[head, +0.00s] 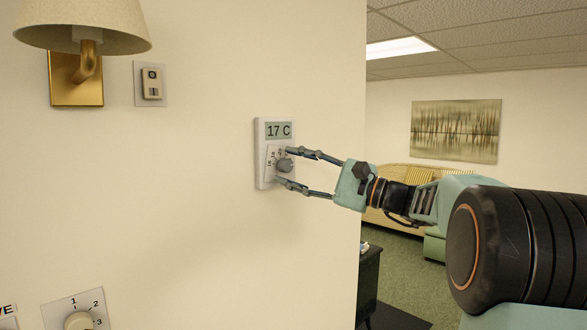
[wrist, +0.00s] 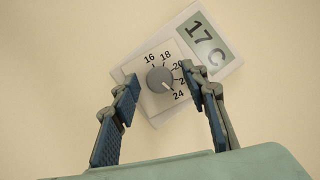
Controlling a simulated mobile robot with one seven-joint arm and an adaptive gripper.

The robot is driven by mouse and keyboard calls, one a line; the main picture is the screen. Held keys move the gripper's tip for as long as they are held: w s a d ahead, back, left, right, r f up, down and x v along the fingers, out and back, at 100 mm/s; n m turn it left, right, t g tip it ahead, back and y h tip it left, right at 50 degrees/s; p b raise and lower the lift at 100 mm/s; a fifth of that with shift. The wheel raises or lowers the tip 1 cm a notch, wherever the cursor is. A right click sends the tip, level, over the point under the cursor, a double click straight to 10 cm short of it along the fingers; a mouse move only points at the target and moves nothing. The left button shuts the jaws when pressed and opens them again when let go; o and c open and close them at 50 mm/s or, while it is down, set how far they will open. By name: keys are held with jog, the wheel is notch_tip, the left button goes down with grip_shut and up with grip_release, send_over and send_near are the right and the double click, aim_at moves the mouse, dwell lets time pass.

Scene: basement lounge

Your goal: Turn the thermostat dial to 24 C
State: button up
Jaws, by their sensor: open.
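The thermostat (head: 261,150) is a white box on the cream wall, and its display (wrist: 206,43) reads 17 C. Its round grey dial (wrist: 160,80) sits on a pale plate marked 16, 18, 20, a partly covered number and 24. The dial also shows in the head view (head: 285,165). A small pale mark seems to lie at the dial's lower right, too small to read surely. My gripper (head: 283,165) is open, with its fingers on either side of the dial. In the wrist view my gripper (wrist: 158,75) shows gaps between both fingers and the dial.
A wall lamp (head: 86,70) and a small switch plate (head: 150,84) are to the left. Another numbered knob (head: 79,320) is at the bottom left. The wall ends just right of the thermostat; a dark cabinet (head: 368,285) and a sofa (head: 400,200) lie beyond.

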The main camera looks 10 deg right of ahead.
jog(key=v, duration=1.2)
